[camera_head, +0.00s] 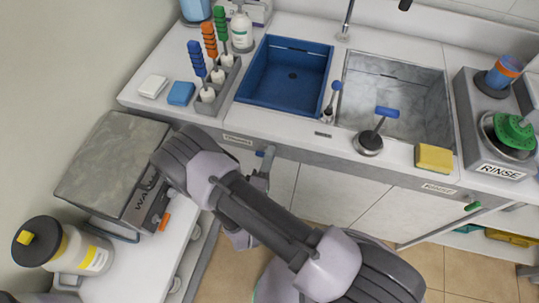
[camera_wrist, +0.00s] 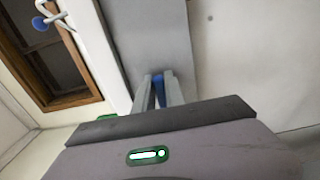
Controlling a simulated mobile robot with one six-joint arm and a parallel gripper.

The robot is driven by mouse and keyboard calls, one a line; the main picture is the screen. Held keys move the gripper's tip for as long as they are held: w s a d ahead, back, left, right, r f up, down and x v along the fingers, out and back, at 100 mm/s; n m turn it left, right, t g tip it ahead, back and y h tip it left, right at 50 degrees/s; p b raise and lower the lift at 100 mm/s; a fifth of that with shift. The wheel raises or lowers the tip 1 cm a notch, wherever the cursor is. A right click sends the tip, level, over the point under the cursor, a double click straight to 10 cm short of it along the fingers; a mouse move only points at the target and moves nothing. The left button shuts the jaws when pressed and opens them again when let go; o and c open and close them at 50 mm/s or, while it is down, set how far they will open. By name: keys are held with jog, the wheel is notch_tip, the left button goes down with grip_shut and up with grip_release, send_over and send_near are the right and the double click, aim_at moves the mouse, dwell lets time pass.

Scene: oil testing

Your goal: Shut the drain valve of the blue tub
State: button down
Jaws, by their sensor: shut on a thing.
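The blue tub (camera_head: 262,98) is a square basin set in the left of the white counter, with a dark drain in its floor. A small blue valve handle (camera_head: 260,153) shows at the grey counter front below the tub. My gripper (camera_head: 266,163) is at that handle, low in front of the counter. In the wrist view my gripper (camera_wrist: 159,92) has its two fingers close together around a blue piece (camera_wrist: 158,78), which appears to be the valve handle. Most of the handle is hidden between the fingers. The valve body cannot be seen clearly.
A marbled basin (camera_head: 400,85) lies right of the tub, with a blue-handled stopper (camera_head: 369,142) and a yellow sponge (camera_head: 433,158) along its front. Floor shows at lower right.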

dwell(0.4)
jog(key=c, duration=1.4)
grip_release()
